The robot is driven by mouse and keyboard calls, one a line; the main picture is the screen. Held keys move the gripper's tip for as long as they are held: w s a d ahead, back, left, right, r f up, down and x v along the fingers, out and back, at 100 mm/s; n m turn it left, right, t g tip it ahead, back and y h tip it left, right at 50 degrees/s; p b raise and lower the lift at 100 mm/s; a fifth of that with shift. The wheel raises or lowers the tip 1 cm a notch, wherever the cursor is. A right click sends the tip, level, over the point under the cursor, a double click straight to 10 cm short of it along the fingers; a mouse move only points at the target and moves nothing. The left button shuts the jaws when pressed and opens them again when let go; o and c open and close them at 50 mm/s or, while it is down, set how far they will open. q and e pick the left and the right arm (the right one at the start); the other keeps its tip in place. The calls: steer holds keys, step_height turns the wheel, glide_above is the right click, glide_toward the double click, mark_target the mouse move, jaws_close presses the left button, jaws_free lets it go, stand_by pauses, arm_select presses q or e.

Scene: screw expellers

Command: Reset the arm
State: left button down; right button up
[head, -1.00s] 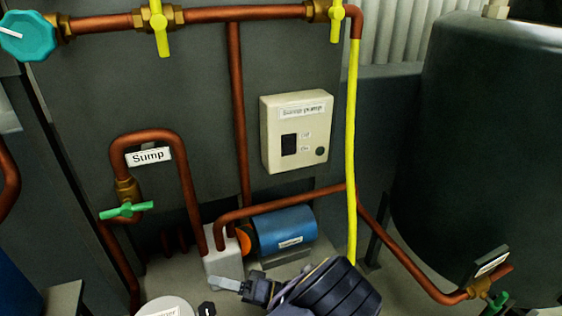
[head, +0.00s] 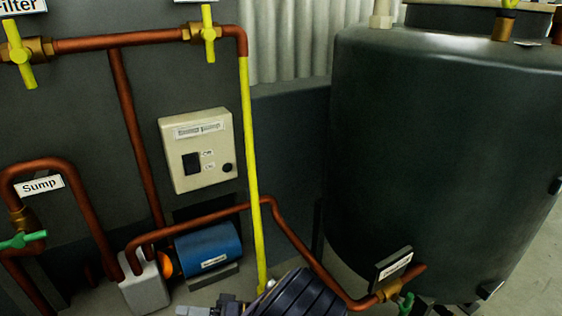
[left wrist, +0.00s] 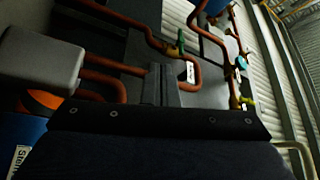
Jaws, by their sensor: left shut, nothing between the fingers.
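My left gripper (head: 198,311) is at the bottom edge of the head view, in front of the blue pump. Only its tip and part of the dark wrist show. Its fingers are shut and empty. In the left wrist view, the shut fingers (left wrist: 168,88) point towards copper pipes, apart from them. My right gripper is not in view.
A blue pump (head: 208,249) and a pale block (head: 145,288) sit behind the gripper. A sump pump control box (head: 200,150) hangs on the dark panel. A yellow pipe (head: 251,170) runs down beside it. A large dark tank (head: 440,160) stands at right.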

arm_select(q)
steer(key=s+a+f+g+h, duration=0.1)
steer(key=s+a+g+h, duration=0.45)
steer(key=h, duration=0.25)
steer(key=s+d+r+m+t+h, duration=0.2)
steer(key=s+r+t+h, duration=0.15)
steer(key=s+h, duration=0.7)
step_height(320, 180, up, 29)
steer(key=d+m+t+h+p, duration=0.1)
steer(key=t+h+p, duration=0.4)
steer(key=p, duration=1.7)
steer(key=d+t, duration=0.1)
steer(key=t, duration=0.2)
steer(key=shift+h, duration=0.35)
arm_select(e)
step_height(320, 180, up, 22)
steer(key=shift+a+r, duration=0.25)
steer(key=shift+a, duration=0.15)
arm_select(q)
steer(key=shift+s+t, duration=0.1)
steer(key=shift+t, duration=0.2)
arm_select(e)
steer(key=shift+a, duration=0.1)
